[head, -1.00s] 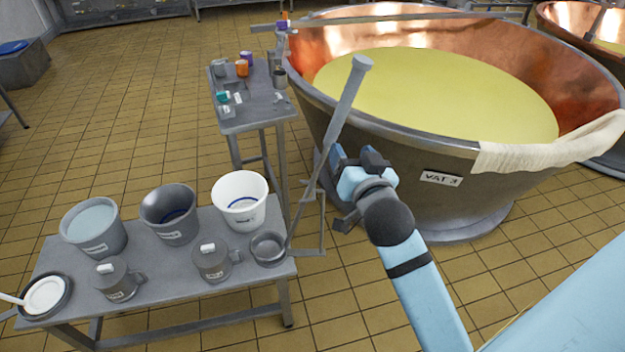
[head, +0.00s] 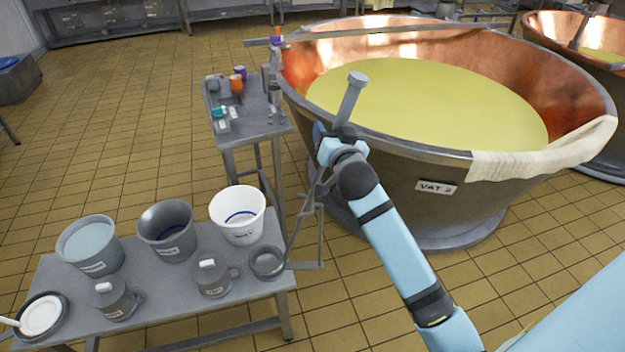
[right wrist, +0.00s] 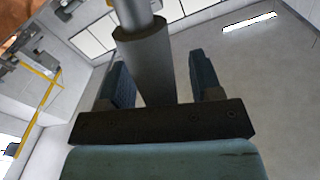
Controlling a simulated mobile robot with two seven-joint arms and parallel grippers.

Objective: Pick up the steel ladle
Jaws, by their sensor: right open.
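The steel ladle has a long grey handle (head: 350,100) that slants up from the low table toward the vat's rim. A round steel cup (head: 267,262) at the table's right end seems to be its bowl; the lower handle is partly hidden. My right gripper (head: 328,135) is at the upper handle, just below its thick end. In the right wrist view the handle (right wrist: 148,65) stands between the two open fingers, with a visible gap to the right finger. My left gripper is not in view.
The low table (head: 190,323) holds a white bucket (head: 238,228), grey buckets and lidded jugs. A copper vat (head: 400,190) of yellow liquid stands close behind my right gripper. A narrow side table (head: 262,128) with small items is left of it. Tiled floor at left is clear.

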